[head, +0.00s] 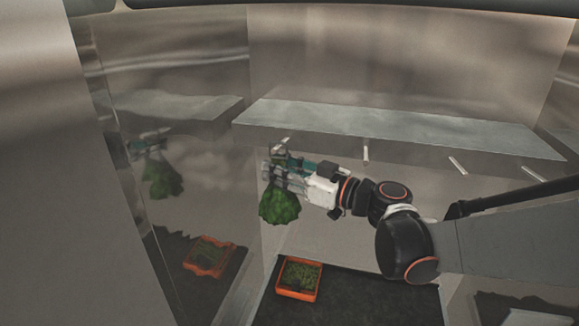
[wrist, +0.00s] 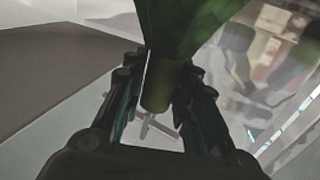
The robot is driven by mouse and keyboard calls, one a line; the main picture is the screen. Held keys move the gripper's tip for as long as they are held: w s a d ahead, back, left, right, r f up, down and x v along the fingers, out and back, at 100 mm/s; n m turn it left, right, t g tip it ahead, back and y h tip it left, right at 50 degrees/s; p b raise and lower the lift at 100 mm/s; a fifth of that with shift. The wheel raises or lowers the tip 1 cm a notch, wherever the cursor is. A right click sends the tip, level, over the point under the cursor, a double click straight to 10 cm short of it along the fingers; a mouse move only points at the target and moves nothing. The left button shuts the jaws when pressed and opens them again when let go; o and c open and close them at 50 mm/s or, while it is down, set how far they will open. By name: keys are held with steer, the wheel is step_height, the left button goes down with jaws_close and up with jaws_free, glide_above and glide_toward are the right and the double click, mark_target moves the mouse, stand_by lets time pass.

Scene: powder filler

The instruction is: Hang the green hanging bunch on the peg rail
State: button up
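The green hanging bunch (head: 280,206) hangs leaves down below my gripper (head: 274,168), just under the left end of the peg rail (head: 410,148). In the wrist view its green stem (wrist: 157,92) lies between the two fingers of my gripper (wrist: 158,80), which are closed about it. A light cross-shaped piece (wrist: 157,126) shows just past the stem's end; I cannot tell whether it touches the bunch. In the head view a peg (head: 283,142) shows just above my gripper, and another peg (head: 366,151) is bare to the right.
A grey shelf (head: 390,122) runs above the pegs. More bare pegs (head: 457,165) stick out farther right. An orange tray (head: 299,279) with green contents lies on the dark surface below. A shiny wall (head: 190,185) close on the left mirrors the gripper, bunch and tray.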

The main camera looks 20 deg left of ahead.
steer(key=shift+o, duration=1.2)
steer(key=shift+d, duration=0.1)
steer(key=v, duration=1.1)
steer(key=s+d+f+m+t+h+b, duration=0.1)
steer(key=s+d+f+m+h+b, duration=0.25)
steer(key=d+f+b, duration=0.6)
steer(key=s+d+f+m+t+h+b, duration=0.1)
steer(key=s+d+f+m+h+b, duration=0.35)
steer(key=f, duration=0.75)
steer(key=s+d+f+m+h+b, duration=0.3)
steer(key=d+f+b, duration=0.3)
steer(key=d+f, duration=0.2)
steer(key=s+d+f+m+t+h+b, duration=0.1)
steer(key=s+d+f+m+h+b, duration=0.3)
steer(key=d, duration=0.7)
step_height(320, 180, down, 4)
steer(key=h+b, duration=0.2)
steer(key=b, duration=0.1)
steer(key=shift+s+m+h+b, duration=0.25)
steer(key=shift+m+h+b, duration=0.05)
steer(key=shift+f, duration=0.2)
steer(key=shift+c, duration=0.4)
